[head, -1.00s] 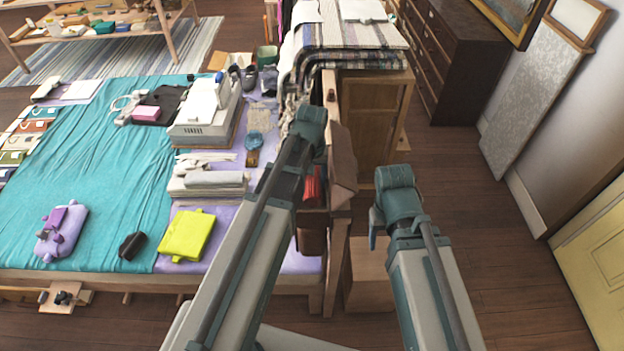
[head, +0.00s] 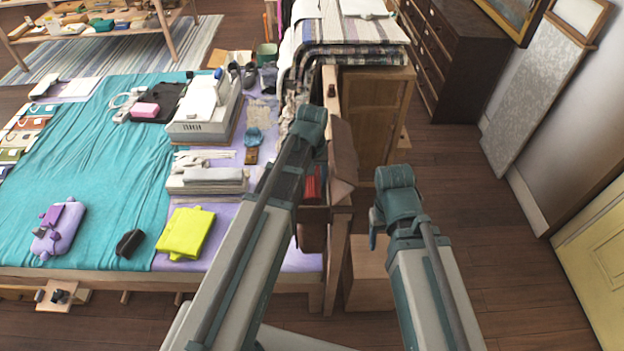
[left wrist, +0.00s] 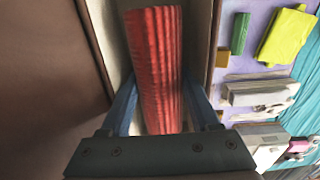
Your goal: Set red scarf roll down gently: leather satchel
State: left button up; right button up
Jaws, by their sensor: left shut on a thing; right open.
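The red scarf roll (left wrist: 157,60) is ribbed and stands lengthwise between the two blue fingers of my left gripper (left wrist: 160,108), which is shut on it. In the head view a small part of the red scarf roll (head: 312,184) shows beside my left arm. The roll is at the mouth of the brown leather satchel (head: 343,160), against its pale lining (left wrist: 112,25). The satchel's lower body (head: 311,238) is partly behind my arm. Whether the roll touches the bottom is hidden. My right gripper (head: 374,232) shows only in part, is open, and is apart from the satchel.
A bed with a teal cover (head: 95,165) lies left of the satchel. A yellow folded item (head: 186,234) and grey folded cloths (head: 208,180) lie near its right side. A wooden cabinet (head: 372,115) stands behind.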

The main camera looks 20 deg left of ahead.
pick_arm(q)
jog(key=shift+f+b, duration=0.6)
jog(key=shift+f, duration=0.1)
jog(key=o, duration=1.2)
jog(key=shift+r, duration=0.1)
jog(key=shift+r+p, duration=5)
jog(key=shift+p, duration=0.1)
